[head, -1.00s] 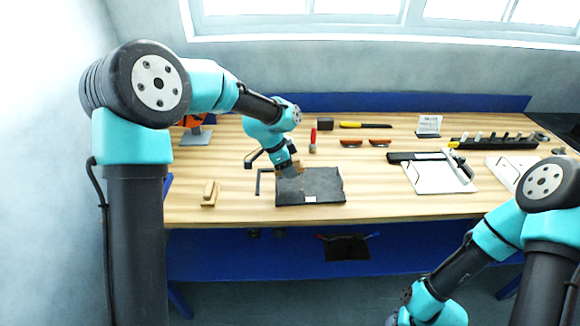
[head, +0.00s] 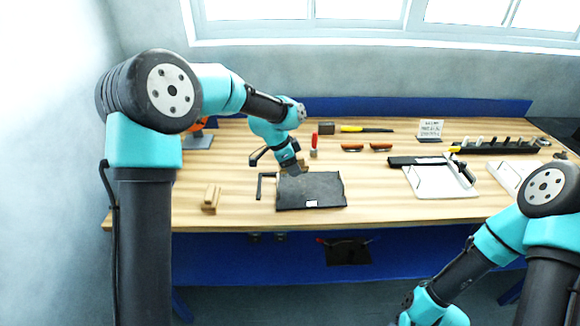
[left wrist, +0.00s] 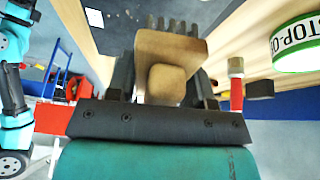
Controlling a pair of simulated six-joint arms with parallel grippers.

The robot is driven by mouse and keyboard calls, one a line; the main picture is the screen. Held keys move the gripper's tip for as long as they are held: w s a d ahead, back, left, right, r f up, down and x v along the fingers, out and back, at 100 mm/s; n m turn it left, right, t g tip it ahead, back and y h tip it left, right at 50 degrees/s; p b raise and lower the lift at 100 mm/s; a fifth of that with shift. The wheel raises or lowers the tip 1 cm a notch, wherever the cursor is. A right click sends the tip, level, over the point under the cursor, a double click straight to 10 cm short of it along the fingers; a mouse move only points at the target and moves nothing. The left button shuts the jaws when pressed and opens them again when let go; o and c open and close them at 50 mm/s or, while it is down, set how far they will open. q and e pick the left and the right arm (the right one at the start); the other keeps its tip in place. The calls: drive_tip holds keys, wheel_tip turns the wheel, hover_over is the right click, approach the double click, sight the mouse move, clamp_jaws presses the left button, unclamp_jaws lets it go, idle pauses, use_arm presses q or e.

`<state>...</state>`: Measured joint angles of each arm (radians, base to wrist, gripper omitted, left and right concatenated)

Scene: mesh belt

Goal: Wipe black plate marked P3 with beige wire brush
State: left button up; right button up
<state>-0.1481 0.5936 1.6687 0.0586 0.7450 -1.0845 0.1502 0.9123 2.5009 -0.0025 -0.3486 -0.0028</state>
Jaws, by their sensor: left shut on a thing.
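The black plate (head: 325,190) lies flat on the wooden bench, with a small white label (head: 312,204) at its front edge, too small to read. My left gripper (head: 294,170) is over the plate's far left part. It is shut on a beige block-like brush (left wrist: 168,65), whose grey bristles show at the top of the left wrist view. The brush is mostly hidden by the gripper in the head view; whether it touches the plate I cannot tell. My right arm (head: 470,265) is at the lower right; its gripper is out of view.
A second beige block (head: 211,198) sits left of the plate. A white tray (head: 440,181) and a black rack (head: 495,147) stand to the right.

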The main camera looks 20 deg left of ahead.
sight(299, 158)
use_arm(q)
drive_tip(key=shift+w+d+r, duration=0.2)
drive_tip(key=shift+d+r, duration=0.15)
drive_tip(key=shift+d, duration=0.25)
drive_tip(key=shift+w+d+r, duration=0.15)
drive_tip(key=shift+d+r, duration=0.15)
drive_tip(key=shift+d, duration=0.3)
drive_tip(key=shift+v, duration=3)
drive_tip(key=shift+a, duration=0.1)
drive_tip(key=shift+v, duration=1.45)
